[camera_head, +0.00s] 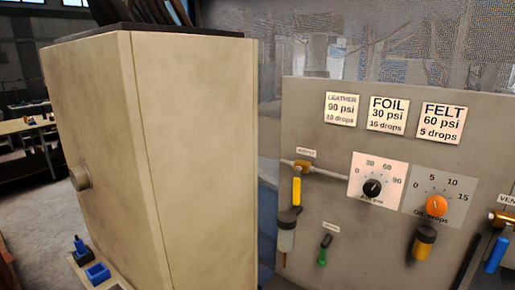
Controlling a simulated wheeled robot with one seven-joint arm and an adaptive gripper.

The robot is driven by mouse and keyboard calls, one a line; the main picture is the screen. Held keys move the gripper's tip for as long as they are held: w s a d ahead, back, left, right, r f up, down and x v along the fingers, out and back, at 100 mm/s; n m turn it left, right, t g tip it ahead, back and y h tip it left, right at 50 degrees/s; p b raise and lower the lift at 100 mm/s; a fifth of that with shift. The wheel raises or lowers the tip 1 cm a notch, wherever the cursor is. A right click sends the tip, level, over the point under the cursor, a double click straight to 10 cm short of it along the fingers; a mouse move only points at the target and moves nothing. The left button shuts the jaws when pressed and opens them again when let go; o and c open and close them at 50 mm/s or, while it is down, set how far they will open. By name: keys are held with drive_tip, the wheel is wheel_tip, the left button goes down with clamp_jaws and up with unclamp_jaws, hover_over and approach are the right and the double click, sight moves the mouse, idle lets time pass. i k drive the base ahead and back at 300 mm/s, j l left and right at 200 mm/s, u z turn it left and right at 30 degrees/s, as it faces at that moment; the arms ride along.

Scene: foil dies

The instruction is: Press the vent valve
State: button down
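The vent valve (501,217) is at the right edge of the head view, on a grey panel (330,185). It has a brass body and a blue lever (496,253) that hangs down, slanting a little to the left. A label above it is cut off by the picture edge and reads "VEN". Part of the valve is outside the picture. My gripper is not in view.
The panel also holds a supply valve with a yellow lever (296,191), a black-knob psi dial (372,188), an orange oil-drops knob (435,204) and a small green lever (323,252). A large beige box (190,150) blocks the left middle.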

sight(502, 242)
drive_tip(key=z, duration=1.35)
drive_tip(key=k+u, duration=0.15)
